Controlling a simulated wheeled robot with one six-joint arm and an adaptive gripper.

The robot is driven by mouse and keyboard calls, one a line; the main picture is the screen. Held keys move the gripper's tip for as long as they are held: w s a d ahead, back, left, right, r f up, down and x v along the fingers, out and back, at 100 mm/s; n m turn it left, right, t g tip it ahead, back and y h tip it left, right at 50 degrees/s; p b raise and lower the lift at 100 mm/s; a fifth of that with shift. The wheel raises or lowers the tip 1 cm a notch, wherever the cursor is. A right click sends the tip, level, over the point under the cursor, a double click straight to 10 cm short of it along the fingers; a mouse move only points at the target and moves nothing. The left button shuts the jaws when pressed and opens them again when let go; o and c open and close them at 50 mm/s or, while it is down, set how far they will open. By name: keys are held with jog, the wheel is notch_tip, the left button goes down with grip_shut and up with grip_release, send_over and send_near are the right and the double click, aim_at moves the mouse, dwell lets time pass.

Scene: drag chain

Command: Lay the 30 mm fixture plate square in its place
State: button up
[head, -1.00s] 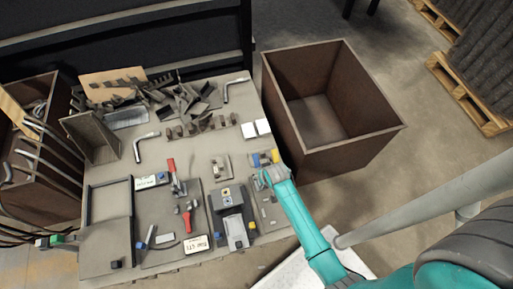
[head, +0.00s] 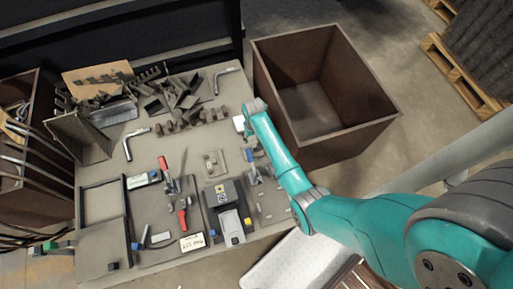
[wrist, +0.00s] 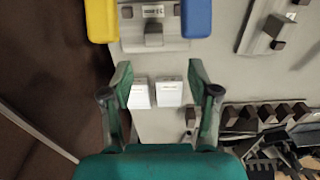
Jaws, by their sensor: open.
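Two small white blocks lie side by side on the bench, the left one (wrist: 139,94) and the right one (wrist: 168,91) in the wrist view. Their faint markings are unreadable, and I cannot tell whether either is the 30 mm fixture plate. My gripper (wrist: 160,78) is open and empty, with its fingers either side of the pair, apparently above them. In the head view my gripper (head: 251,111) is at the bench's right edge, partly covering the white blocks (head: 239,123). I cannot tell which spot is the plate's place.
A grey fixture between a yellow block (wrist: 102,20) and a blue block (wrist: 197,18) is close by. A row of dark blocks (wrist: 262,112) is to the right.

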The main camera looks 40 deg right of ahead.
aim_at(255, 145)
jog(key=shift+w+d+g, duration=0.1)
jog(key=shift+d+g, duration=0.2)
jog(key=shift+d+f, duration=0.2)
jog(key=shift+f, duration=5.15)
grip_shut()
